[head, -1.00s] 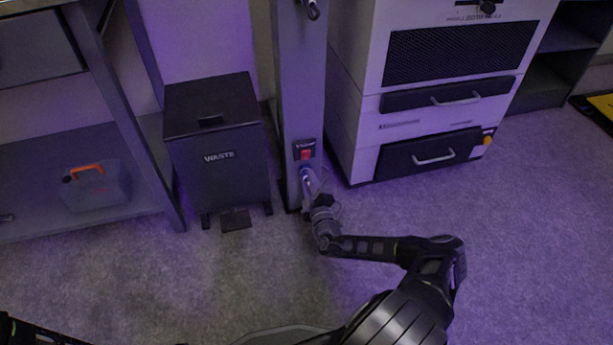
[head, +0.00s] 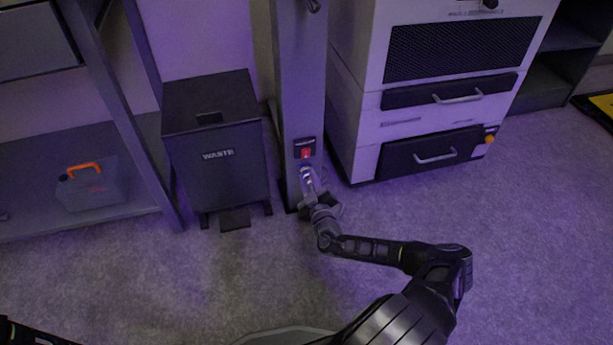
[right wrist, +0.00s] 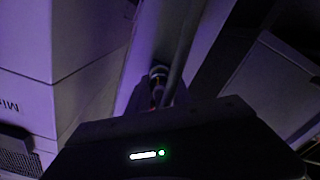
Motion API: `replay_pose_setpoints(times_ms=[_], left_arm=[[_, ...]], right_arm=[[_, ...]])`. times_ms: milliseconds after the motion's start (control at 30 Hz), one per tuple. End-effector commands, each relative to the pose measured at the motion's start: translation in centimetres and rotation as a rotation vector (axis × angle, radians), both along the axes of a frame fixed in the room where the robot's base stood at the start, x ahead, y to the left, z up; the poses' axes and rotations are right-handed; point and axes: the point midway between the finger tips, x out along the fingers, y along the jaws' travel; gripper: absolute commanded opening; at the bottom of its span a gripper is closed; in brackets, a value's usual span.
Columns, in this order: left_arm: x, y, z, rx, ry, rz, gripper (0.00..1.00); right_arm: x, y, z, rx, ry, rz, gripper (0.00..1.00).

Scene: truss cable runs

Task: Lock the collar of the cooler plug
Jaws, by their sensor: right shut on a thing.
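The cooler plug (head: 307,173) is a small part with a pale blue patch, low on the front of the grey post (head: 302,75), just below a red switch (head: 306,153). My right gripper (head: 311,184) reaches up to it from below and is shut on it. The fingers hide most of the plug and its collar, and I cannot tell how the collar is turned. In the right wrist view the gripper's dark body fills the bottom, and a narrow ringed part with an orange glint, likely the plug (right wrist: 158,84), shows beyond it. My left gripper is out of view.
A black waste bin (head: 217,170) stands left of the post. A white cabinet (head: 352,125) with dark drawers stands close on the right. A case with an orange handle (head: 88,184) sits on the shelf at left. The carpet (head: 530,240) in front is clear.

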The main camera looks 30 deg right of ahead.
Motion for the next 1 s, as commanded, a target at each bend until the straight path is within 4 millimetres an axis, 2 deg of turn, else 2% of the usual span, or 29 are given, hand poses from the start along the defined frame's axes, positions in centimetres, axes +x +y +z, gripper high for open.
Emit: replay_pose_setpoints(times_ms=[267, 300, 600, 1000], left_arm=[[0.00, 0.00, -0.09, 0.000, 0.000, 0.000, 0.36], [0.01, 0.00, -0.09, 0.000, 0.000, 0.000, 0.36], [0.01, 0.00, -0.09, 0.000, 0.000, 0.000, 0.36], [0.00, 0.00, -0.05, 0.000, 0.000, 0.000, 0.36]], right_arm=[[0.16, -0.07, 0.26, 0.020, -0.012, -0.001, 0.00], [0.15, -0.08, 0.25, 0.020, -0.012, -0.001, 0.28], [0.06, -0.04, 0.10, 0.020, -0.009, 0.000, 0.51], [-0.01, 0.00, 0.03, 0.021, -0.007, 0.000, 0.51]])
